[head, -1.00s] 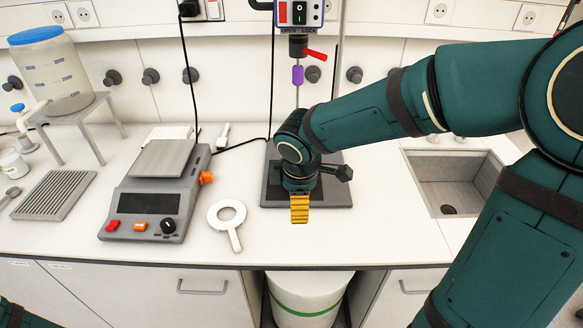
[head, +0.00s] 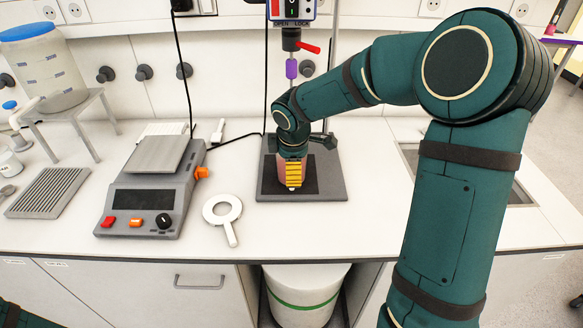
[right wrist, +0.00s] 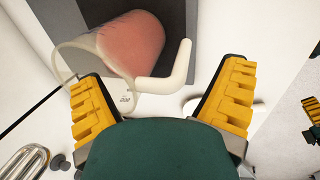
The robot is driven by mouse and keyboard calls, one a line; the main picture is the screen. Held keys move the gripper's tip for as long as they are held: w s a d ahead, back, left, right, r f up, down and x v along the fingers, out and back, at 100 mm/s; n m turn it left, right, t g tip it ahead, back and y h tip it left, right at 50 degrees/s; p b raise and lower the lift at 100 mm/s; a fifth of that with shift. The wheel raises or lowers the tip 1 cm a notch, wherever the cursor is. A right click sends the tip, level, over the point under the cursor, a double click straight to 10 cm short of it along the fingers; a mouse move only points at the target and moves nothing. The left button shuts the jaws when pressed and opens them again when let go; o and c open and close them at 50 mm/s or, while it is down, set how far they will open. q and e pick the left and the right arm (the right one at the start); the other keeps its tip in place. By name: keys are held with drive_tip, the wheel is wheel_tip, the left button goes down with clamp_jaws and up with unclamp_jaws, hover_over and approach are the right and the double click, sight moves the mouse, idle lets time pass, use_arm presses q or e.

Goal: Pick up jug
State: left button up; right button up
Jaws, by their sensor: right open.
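The jug (right wrist: 128,45) is a clear vessel with pinkish-red contents and a pale, curved handle. In the right wrist view it is at the top, with the handle (right wrist: 178,68) between my open fingers and no clear contact. In the head view a pink part of the jug (head: 281,176) shows behind my right gripper (head: 292,174), on the dark base plate (head: 325,183) of the mixer stand. My right gripper (right wrist: 160,88) is open and empty. My left gripper is out of view.
A grey balance (head: 150,190) and a white ring with a handle (head: 231,231) lie left of the plate. A sink (head: 408,152) is partly hidden behind my right arm. A large container with a blue lid (head: 45,75) stands far left. The mixer's purple part (head: 291,68) hangs above the plate.

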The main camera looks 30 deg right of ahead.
drive_tip(key=shift+f, duration=0.15)
drive_tip(key=c, duration=1.5)
drive_tip(key=shift+r, duration=0.25)
